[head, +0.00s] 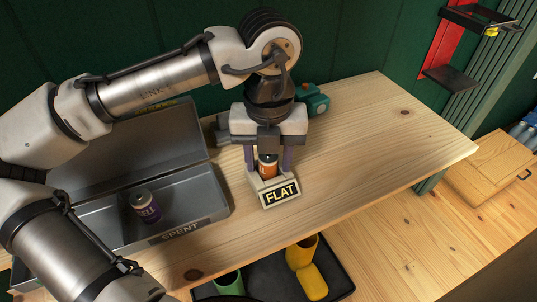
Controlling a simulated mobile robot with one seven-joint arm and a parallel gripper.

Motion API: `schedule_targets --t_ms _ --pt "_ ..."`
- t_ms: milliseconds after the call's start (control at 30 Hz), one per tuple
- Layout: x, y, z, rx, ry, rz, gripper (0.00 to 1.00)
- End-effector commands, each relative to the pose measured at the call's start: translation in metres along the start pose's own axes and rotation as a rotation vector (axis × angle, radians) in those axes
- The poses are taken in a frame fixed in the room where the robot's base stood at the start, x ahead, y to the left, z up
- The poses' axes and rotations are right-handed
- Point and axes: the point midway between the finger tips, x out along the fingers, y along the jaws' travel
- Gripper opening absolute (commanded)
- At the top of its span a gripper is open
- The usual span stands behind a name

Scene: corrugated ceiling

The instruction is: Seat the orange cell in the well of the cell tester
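My gripper (269,160) points down over the tester. Its two purple fingers are spread, one on each side of the cell, with a gap showing on both sides. The cell's top lies just below the gripper's palm.
A grey open case labelled "SPENT" (196,222) stands left, with a purple cell (146,206) inside. A teal device (314,101) sits behind my gripper. The wooden bench (385,135) is clear to the right. A black tray (263,277) with green and yellow items lies below the front edge.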

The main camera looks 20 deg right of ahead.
Motion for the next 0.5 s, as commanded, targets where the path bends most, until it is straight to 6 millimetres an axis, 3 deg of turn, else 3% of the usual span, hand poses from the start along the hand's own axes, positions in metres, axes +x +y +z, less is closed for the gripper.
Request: schedule_targets --t_ms 367,500 --pt "-0.002 0.0 0.0 -0.001 -0.001 0.0 0.52" --pt "-0.018 -0.001 0.001 0.0 -0.002 -0.004 0.52"
